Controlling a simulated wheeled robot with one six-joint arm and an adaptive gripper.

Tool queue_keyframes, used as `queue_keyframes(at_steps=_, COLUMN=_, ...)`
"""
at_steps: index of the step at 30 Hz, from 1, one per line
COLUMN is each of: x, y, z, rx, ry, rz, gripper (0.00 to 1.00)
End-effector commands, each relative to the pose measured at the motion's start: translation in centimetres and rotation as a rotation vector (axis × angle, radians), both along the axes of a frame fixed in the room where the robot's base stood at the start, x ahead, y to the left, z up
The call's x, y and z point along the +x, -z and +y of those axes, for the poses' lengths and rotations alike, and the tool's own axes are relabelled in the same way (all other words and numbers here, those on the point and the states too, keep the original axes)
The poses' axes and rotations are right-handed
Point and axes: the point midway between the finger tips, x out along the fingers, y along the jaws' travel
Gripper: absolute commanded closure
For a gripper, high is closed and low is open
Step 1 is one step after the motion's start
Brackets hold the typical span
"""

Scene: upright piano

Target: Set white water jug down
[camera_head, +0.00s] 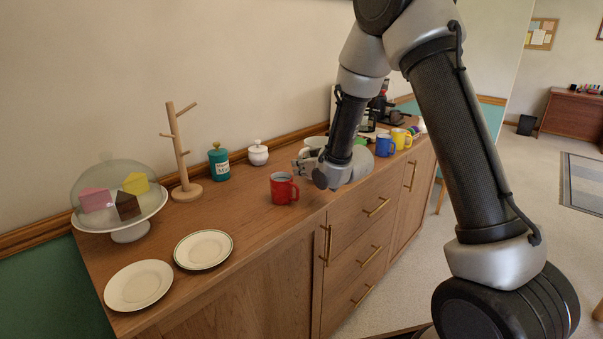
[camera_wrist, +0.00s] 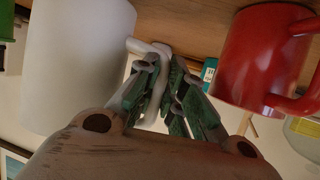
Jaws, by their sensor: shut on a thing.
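The white water jug (camera_wrist: 75,65) fills the left of the wrist view, which is upside down. Its handle (camera_wrist: 187,92) lies between the fingers of my gripper (camera_wrist: 168,75), which is shut on it. In the head view my gripper (camera_head: 306,165) is low over the sideboard (camera_head: 240,228), just behind and right of the red mug. The jug (camera_head: 315,142) shows only partly there, behind my gripper and wrist. I cannot tell whether its base touches the wood.
The red mug (camera_head: 282,189) stands close to my gripper. A white lidded pot (camera_head: 258,155) and teal canister (camera_head: 218,163) are at the wall. Blue (camera_head: 384,146) and yellow (camera_head: 400,139) mugs stand beyond my wrist. The wood between the red mug and plates (camera_head: 203,250) is clear.

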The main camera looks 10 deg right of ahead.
Motion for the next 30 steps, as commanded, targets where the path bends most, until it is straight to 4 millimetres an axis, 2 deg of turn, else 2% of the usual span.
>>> queue_keyframes(at_steps=1, x=0.0, y=1.0, z=0.0, rx=-0.001, ry=0.0, rz=0.002, gripper=1.0)
queue_keyframes(at_steps=3, x=0.0, y=1.6, z=0.0, rx=0.0, ry=0.0, rz=-0.001, gripper=1.0)
queue_keyframes(at_steps=14, x=0.0, y=2.0, z=0.0, rx=0.0, ry=0.0, rz=-0.002, gripper=1.0)
queue_keyframes(at_steps=15, x=0.0, y=2.0, z=0.0, rx=-0.001, ry=0.0, rz=0.0, gripper=0.84)
queue_keyframes(at_steps=18, x=0.0, y=2.0, z=0.0, rx=-0.001, ry=0.001, rz=-0.001, gripper=0.68)
queue_keyframes(at_steps=28, x=0.0, y=1.7, z=0.0, rx=0.0, ry=0.001, rz=-0.002, gripper=0.68)
queue_keyframes(at_steps=30, x=-0.5, y=1.4, z=-0.3, rx=0.0, ry=0.001, rz=-0.001, gripper=0.68)
